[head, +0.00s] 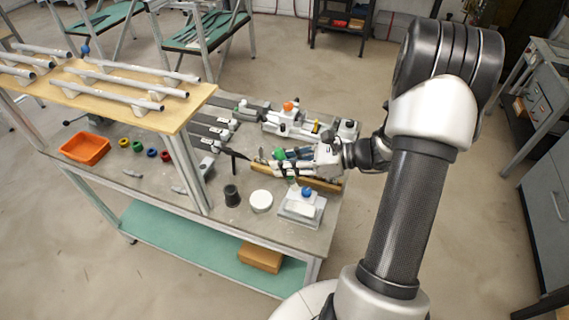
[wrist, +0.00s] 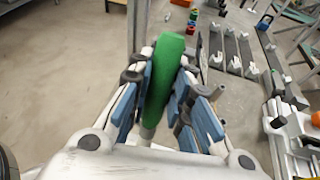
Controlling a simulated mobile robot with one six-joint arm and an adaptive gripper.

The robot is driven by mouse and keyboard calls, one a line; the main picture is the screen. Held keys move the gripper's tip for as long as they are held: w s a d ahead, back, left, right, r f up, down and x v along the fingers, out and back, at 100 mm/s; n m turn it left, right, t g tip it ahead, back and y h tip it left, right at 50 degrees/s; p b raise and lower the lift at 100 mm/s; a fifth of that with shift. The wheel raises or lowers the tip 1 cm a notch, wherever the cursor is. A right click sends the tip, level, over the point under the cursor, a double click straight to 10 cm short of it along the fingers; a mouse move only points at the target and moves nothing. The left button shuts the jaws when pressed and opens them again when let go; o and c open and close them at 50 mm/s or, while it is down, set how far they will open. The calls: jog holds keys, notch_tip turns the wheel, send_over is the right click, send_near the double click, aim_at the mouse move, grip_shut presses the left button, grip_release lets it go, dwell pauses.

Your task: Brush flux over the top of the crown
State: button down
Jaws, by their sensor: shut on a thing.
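My gripper (wrist: 160,85) is shut on a thick green handle (wrist: 165,72), held between its blue finger pads; I take it for the flux brush. Its bristles cannot be made out. In the head view my gripper (head: 285,160) is over the right part of the workbench, above a long brown wooden piece (head: 322,184). I cannot tell which part is the crown. A grey fixture (head: 300,131) with an orange knob stands on the bench behind my gripper.
The bench also holds a black cup (head: 232,195), a round white tub (head: 261,201), a blue-knobbed grey block (head: 302,207) and an orange tray (head: 84,148). A wooden shelf (head: 120,90) with grey tubes rises at the left.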

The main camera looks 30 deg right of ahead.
aim_at(284, 155)
jog(key=shift+r+p, duration=1.2)
jog(key=shift+r, duration=0.5)
jog(key=shift+f, duration=0.15)
jog(key=shift+f+b, duration=0.3)
jog(key=shift+f, duration=0.1)
jog(key=shift+s, duration=0.1)
